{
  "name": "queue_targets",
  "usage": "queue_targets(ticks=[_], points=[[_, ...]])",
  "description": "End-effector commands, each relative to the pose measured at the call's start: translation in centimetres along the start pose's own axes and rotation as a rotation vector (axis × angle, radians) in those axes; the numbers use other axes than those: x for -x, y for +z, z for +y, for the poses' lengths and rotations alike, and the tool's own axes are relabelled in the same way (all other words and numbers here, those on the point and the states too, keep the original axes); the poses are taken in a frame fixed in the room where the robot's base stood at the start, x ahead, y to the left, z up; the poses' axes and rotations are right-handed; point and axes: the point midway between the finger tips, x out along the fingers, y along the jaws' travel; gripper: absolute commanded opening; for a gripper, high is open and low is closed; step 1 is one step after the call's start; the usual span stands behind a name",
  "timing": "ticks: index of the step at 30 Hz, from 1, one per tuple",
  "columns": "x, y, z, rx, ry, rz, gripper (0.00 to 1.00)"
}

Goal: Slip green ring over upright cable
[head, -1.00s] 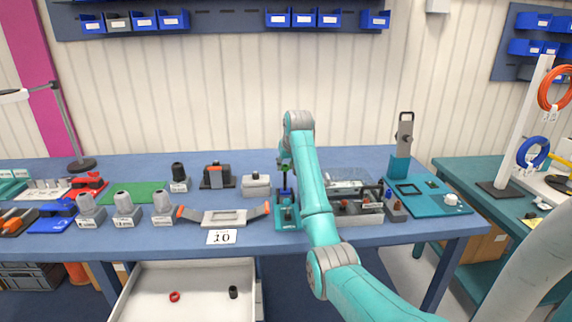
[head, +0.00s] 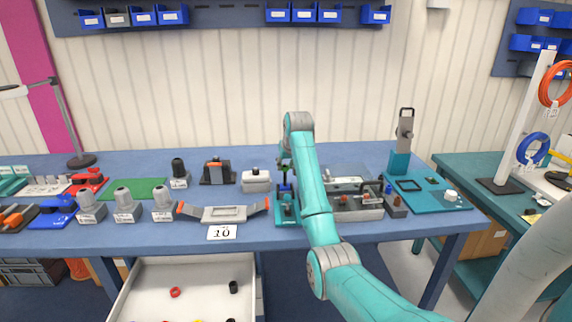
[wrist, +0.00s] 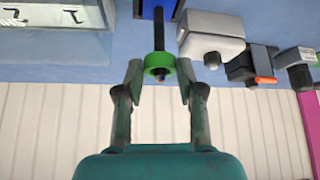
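The green ring (wrist: 161,66) sits around the dark upright cable (wrist: 159,38) close to its free tip in the wrist view, where the picture is upside down. The cable rises from a blue holder (wrist: 150,8); in the head view this blue part (head: 286,188) stands on a teal base (head: 286,214). My gripper (wrist: 159,76) has one finger on each side of the ring, with narrow gaps visible, so it looks open and not holding it. In the head view my arm and gripper hide most of the cable top and the ring.
A grey box with a clear part (head: 355,208) stands just right of the cable base. A light grey block (head: 256,182) and a grey tray with orange ends (head: 224,213) stand to the left. An open drawer (head: 190,275) juts out below the table front.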

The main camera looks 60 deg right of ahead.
Motion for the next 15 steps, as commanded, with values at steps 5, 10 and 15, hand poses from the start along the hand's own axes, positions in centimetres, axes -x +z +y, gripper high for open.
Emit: queue_targets(ticks=[5, 10, 15], points=[[0.01, -0.01, 0.0, 0.0, 0.0, 0.0, 0.65], [0.01, -0.01, 0.0, 0.0, 0.0, 0.0, 0.65], [0.68, -0.08, 0.01, 0.0, 0.0, 0.002, 0.65]])
